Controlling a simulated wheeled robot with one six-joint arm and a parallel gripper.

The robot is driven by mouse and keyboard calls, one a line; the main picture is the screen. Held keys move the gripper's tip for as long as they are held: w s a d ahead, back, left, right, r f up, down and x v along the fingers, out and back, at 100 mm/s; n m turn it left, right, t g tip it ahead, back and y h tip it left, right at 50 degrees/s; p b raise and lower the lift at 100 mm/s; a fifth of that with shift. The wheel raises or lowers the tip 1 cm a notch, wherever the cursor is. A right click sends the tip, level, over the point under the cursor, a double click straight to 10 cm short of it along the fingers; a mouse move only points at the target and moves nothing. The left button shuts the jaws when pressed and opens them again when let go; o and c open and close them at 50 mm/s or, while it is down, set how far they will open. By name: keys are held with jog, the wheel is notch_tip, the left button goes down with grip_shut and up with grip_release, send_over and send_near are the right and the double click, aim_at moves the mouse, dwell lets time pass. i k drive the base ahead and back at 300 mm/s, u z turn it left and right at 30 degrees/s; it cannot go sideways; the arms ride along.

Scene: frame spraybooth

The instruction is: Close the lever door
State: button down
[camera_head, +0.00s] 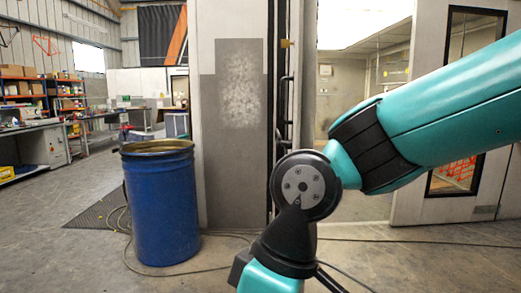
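A tall white door panel (202,90) with a worn grey plate (238,130) on its face stands open left of the booth opening (365,110). Dark vertical bars and handle-like fittings (284,95) run along its right edge; I cannot tell which one is the lever. My teal and black arm crosses from the right to a joint in front of the opening's lower left and bends down to the bottom edge. It hides the door's lower right edge and part of the opening. My gripper is out of view.
A blue drum (160,205) stands on the floor just left of the door panel. Cables (400,243) lie across the concrete floor. A white panel with a narrow window (463,178) is at the right. Workbenches (35,145) and shelves are at the far left.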

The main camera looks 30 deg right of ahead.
aim_at(297, 21)
jog(key=u, duration=0.65)
jog(key=i, duration=1.15)
jog(key=z, duration=1.05)
jog(key=i, duration=0.65)
jog(key=z, duration=0.7)
